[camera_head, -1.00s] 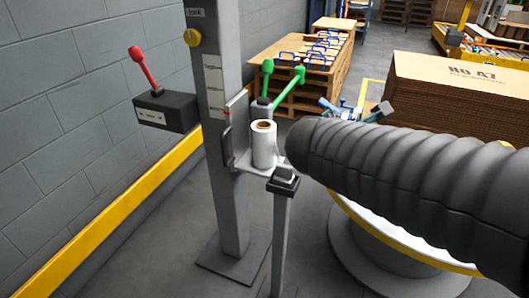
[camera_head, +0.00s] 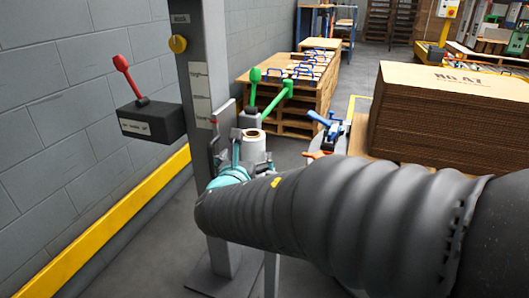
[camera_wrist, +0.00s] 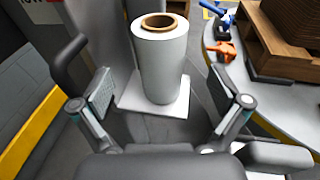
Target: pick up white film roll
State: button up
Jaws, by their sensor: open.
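The white film roll (camera_head: 254,146) stands upright on a small pale shelf fixed to the grey column; my arm and gripper hide its lower part in the head view. In the wrist view the roll (camera_wrist: 160,60), with its brown cardboard core, stands whole on the shelf (camera_wrist: 157,106). My gripper (camera_wrist: 161,106) is open, with one finger on each side of the picture and the roll beyond and between them. The fingers do not appear to touch the roll. In the head view my gripper (camera_head: 232,160) is partly hidden at the column.
The grey column (camera_head: 205,90) stands just left of the roll, with a black box with a red lever (camera_head: 150,118) beside it. Green levers (camera_head: 270,98) rise behind. A round table (camera_wrist: 240,85) with blue and orange tools and stacked cardboard (camera_head: 450,115) lies to the right.

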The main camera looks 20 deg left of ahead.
aim_at(252, 143)
jog(key=x, duration=0.7)
jog(key=shift+w+r, duration=0.15)
jog(key=shift+w, duration=0.1)
jog(key=c, duration=1.5)
jog(key=shift+r, duration=0.1)
jog(key=shift+c, duration=0.6)
